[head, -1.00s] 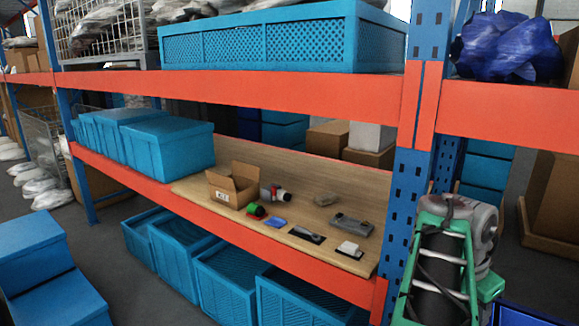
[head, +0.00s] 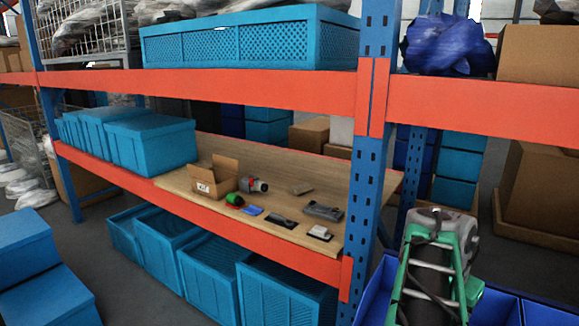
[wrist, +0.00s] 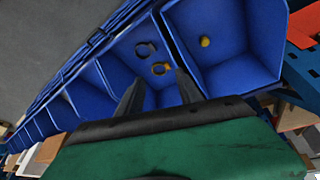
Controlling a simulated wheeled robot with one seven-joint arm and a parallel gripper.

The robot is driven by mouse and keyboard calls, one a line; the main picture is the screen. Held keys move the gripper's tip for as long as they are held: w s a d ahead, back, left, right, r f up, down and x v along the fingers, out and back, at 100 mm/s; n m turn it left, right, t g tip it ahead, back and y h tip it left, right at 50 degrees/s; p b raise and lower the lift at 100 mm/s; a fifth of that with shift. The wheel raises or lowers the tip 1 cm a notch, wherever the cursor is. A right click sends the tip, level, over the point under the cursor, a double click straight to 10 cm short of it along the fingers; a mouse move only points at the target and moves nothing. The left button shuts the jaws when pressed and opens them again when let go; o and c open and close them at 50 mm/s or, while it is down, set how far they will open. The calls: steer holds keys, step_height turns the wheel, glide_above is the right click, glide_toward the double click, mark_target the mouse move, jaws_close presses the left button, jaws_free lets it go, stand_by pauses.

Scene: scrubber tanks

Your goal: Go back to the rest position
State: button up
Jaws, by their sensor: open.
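My gripper (wrist: 160,82) shows in the wrist view as two dark fingers spread apart, with nothing between them. It hangs over a row of blue bins (wrist: 230,78). Two ring-shaped pieces, one dark (wrist: 146,48) and one yellow (wrist: 160,69), lie in the bin just beyond the fingertips, apart from them. In the head view my green and grey arm stands at the lower right, in front of blue bins (head: 507,306); the fingers are hidden there.
A blue-and-orange rack stands ahead, its wooden board (head: 190,182) holding an open cardboard box (head: 216,182) and several small items. Lidded blue boxes (head: 150,145) sit beside it. The rack's blue upright (head: 365,190) is close to my arm. A small yellow piece (wrist: 205,41) lies in another bin.

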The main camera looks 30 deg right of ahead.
steer(key=w+a+f+n+t+y+b, duration=0.1)
steer(key=w+a+f+n+b, duration=0.2)
steer(key=a+f, duration=0.55)
steer(key=w+a+f+n+t+y+b, duration=0.15)
steer(key=w+a+f+n, duration=0.35)
steer(key=a, duration=0.6)
steer(key=w+a+f+n+b, duration=0.1)
steer(key=a+n, duration=0.2)
steer(key=a, duration=0.3)
steer(key=w+a+f+n+y+b, duration=0.1)
steer(key=a+n+b, duration=0.1)
steer(key=a, duration=0.5)
steer(key=w+a+f+n+t+b, duration=0.1)
steer(key=w+a+n+b, duration=0.1)
steer(key=a, duration=0.4)
steer(key=shift+a+f+n+y, duration=0.25)
steer(key=shift+f+n+y, duration=0.15)
steer(key=shift+n, duration=0.4)
